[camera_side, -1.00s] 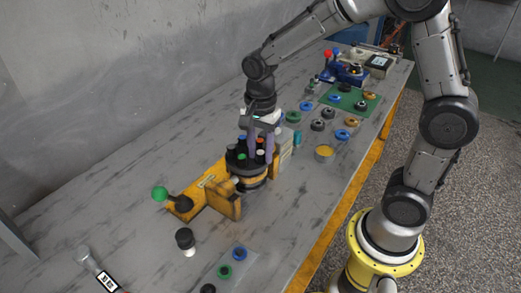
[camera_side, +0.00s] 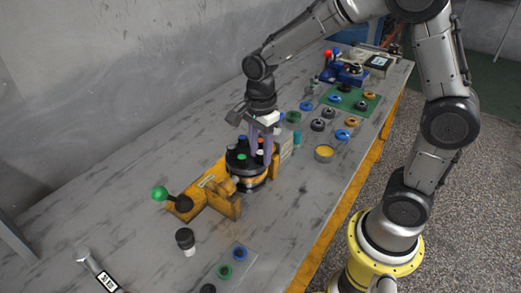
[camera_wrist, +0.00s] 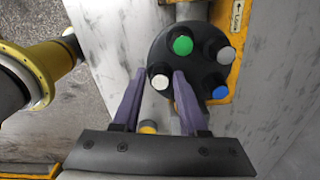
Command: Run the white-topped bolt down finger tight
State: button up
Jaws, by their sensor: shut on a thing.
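The hydraulic motor (camera_side: 240,172), a round dark body with several coloured-top bolts, stands in a yellow vise (camera_side: 212,192) in the side view. The white-topped bolt (camera_wrist: 160,80) is at the near left edge of the motor's top in the wrist view; its white top (camera_side: 260,154) also shows in the side view. My gripper (camera_wrist: 160,74) is shut on this bolt, one purple finger on each side. In the side view my gripper (camera_side: 261,150) points down over the motor. The bolt's lower part and thread are hidden. Green (camera_wrist: 183,45), grey (camera_wrist: 226,55) and blue (camera_wrist: 221,92) tops stand around it.
The vise handle has a green ball (camera_side: 159,193) at left. A black-and-white part (camera_side: 185,241) stands in front. A yellow-filled cup (camera_side: 324,153) and several rings lie to the right, with a green mat (camera_side: 352,98) farther back.

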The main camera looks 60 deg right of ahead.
aim_at(260, 152)
jog(key=m, duration=0.3)
jog(key=o, duration=0.6)
jog(key=shift+r, duration=2.25)
jog(key=n, duration=0.5)
jog(key=shift+f+n, duration=0.1)
jog(key=shift+n, duration=0.3)
jog(key=n, duration=0.5)
jog(key=shift+f, duration=1.25)
